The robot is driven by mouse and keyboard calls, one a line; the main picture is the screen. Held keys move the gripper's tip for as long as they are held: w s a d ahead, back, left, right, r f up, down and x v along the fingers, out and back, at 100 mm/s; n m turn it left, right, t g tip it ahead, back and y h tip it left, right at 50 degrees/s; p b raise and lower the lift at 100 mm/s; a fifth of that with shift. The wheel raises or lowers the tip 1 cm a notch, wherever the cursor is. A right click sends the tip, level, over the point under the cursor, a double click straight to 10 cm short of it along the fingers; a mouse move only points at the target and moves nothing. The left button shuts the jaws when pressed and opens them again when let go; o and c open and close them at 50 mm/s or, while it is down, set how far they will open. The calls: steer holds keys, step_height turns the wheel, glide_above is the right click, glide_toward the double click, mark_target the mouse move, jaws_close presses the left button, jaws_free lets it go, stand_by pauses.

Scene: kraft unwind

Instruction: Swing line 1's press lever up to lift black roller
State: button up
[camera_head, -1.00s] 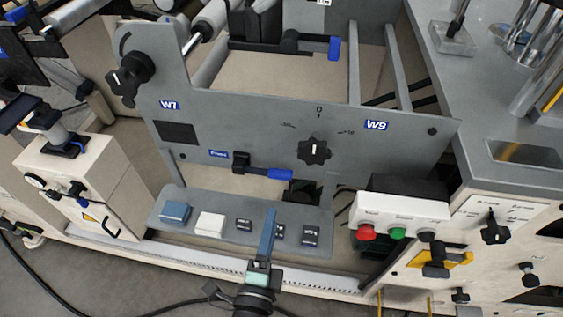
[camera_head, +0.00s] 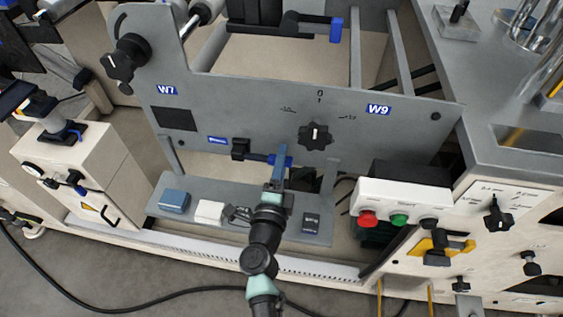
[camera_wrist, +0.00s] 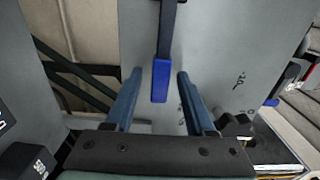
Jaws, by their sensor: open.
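A press lever with a black hub and arm (camera_head: 241,150) and a blue handle (camera_head: 289,161) sits low on the grey panel, pointing right. A small blue label (camera_head: 217,140) beside it is too small to read. My gripper (camera_head: 281,152) is at the blue handle, its blue fingers partly covering it. In the wrist view the blue handle (camera_wrist: 161,82) lies between the two open fingers (camera_wrist: 159,78), with gaps on both sides. I cannot pick out the black roller for certain.
A shelf (camera_head: 188,221) with several small boxes lies below the lever. The panel carries a black knob (camera_head: 316,136). A button box (camera_head: 402,202) stands to the right. Another blue-handled lever (camera_head: 336,30) is higher up.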

jaws_close()
stand_by(1.4)
